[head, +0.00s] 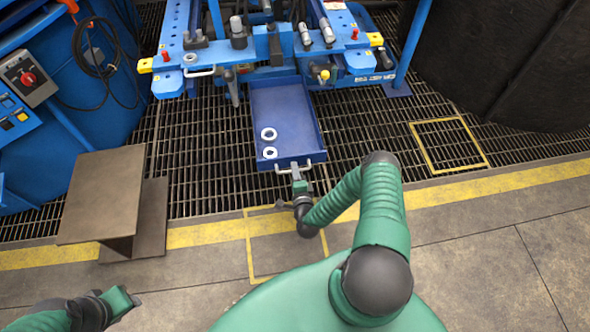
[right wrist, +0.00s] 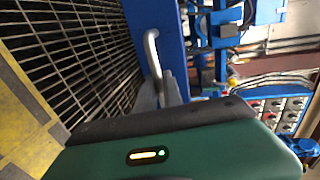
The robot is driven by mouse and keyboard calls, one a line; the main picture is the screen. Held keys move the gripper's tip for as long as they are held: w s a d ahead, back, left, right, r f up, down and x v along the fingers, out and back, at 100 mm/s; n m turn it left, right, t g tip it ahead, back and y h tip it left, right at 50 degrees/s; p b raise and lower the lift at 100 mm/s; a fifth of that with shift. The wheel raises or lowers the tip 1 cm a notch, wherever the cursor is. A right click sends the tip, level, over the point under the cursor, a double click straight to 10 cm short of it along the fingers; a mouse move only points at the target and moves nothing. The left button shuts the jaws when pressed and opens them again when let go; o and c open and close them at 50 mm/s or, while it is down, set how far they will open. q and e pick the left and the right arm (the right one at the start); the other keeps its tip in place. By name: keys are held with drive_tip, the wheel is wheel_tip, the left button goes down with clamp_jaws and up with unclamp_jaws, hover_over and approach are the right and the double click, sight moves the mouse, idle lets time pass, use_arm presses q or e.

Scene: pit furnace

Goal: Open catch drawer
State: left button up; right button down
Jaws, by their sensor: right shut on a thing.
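The blue catch drawer (head: 290,105) extends out from under the blue machine frame, over the floor grating. Two pale rings (head: 269,134) lie on its left side near the front. Its light handle (head: 318,164) runs across the front face. My right gripper (head: 298,174) is at the handle and shut on it. In the right wrist view the grey fingers (right wrist: 167,90) meet the lower end of the handle (right wrist: 151,48), beside the blue drawer front (right wrist: 168,30). My left gripper (head: 124,302) is low at the left, away from the drawer; its jaw gap is unclear.
A brown metal stand (head: 105,195) is on the left by the yellow floor line. A control box with a red knob (head: 28,77) is at the upper left. A large dark vessel (head: 500,60) fills the upper right. The floor right of my right arm is clear.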

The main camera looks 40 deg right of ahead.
drive_tip(key=shift+s+a+f, duration=0.1)
drive_tip(key=shift+s+a, duration=0.1)
drive_tip(key=c, duration=1.5)
unclamp_jaws()
drive_tip(key=shift+f, duration=0.1)
drive_tip(key=p+v, duration=0.5)
drive_tip(key=v, duration=1.1)
drive_tip(key=shift+s, duration=0.35)
drive_tip(key=shift+a, duration=0.1)
